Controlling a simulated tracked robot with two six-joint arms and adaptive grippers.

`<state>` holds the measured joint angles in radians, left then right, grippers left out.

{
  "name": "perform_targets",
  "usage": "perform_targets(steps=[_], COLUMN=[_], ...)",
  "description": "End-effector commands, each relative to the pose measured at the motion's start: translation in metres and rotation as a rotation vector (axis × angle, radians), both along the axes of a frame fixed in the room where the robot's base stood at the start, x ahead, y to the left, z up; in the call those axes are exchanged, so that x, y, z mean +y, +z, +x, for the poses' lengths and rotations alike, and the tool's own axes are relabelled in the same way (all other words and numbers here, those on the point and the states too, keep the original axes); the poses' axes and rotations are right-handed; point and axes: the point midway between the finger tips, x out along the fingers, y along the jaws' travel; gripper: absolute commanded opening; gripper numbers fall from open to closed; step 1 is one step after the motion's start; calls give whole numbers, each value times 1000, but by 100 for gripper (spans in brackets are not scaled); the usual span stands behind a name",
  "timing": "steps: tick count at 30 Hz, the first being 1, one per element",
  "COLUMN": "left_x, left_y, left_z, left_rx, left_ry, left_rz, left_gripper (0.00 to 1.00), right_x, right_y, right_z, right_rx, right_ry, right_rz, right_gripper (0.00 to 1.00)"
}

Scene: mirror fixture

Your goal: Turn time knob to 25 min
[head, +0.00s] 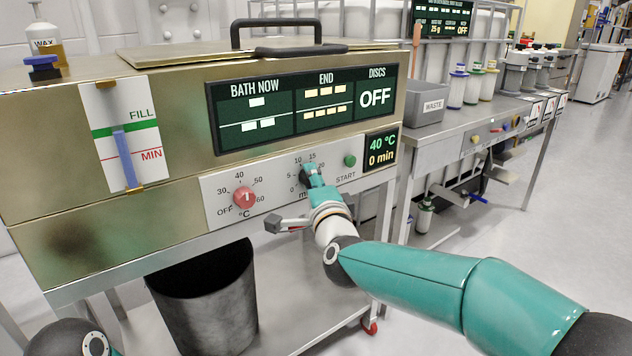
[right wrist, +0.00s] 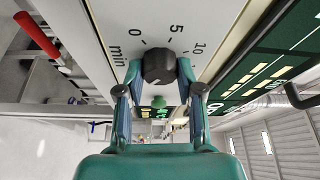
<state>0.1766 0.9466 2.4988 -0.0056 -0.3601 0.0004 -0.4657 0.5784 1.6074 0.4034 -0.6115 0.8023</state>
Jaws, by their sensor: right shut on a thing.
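The time knob (right wrist: 158,66) is black and round, set in a white panel with marks 0, 5 and 10 and the word min around it in the right wrist view. My right gripper (right wrist: 160,78) is shut on it, with one finger on each side. In the head view the right gripper (head: 311,176) reaches the panel and covers most of the knob. I cannot tell exactly where the knob points. The small display (head: 381,148) reads 40 °C and 0 min. My left gripper is out of view; only part of the left arm shows at the bottom left.
The red temperature knob (head: 244,197) is left of the time knob, and the green START button (head: 350,160) is right of it. A large display (head: 304,107) above reads DISCS OFF. A dark bin (head: 205,300) stands below. A grey WASTE box (head: 415,103) sits on the neighbouring bench.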

Motion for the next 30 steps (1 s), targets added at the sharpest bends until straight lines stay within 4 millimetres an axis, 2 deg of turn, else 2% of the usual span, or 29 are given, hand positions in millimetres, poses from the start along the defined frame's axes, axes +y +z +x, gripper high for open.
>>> perform_targets(steps=[1, 4, 5, 9, 22, 26, 30], left_x=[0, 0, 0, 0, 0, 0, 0], left_y=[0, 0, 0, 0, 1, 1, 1], left_z=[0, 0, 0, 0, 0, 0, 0], left_rx=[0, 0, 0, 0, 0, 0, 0], left_ry=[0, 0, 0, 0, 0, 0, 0], left_rz=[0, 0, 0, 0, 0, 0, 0], left_gripper=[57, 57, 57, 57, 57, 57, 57], right_x=[0, 0, 0, 0, -1, -4, -9], right_y=[-6, -6, -6, -5, -1, -1, -2], right_z=[0, 0, 0, 0, -5, -18, -40], right_rx=[12, 12, 12, 8, 3, 2, 2], right_ry=[1, 1, 1, 1, 1, 1, 2], right_rz=[0, 0, 0, -1, -1, 0, 0], right_gripper=[2, 2, 40, 61, 61, 61, 61])
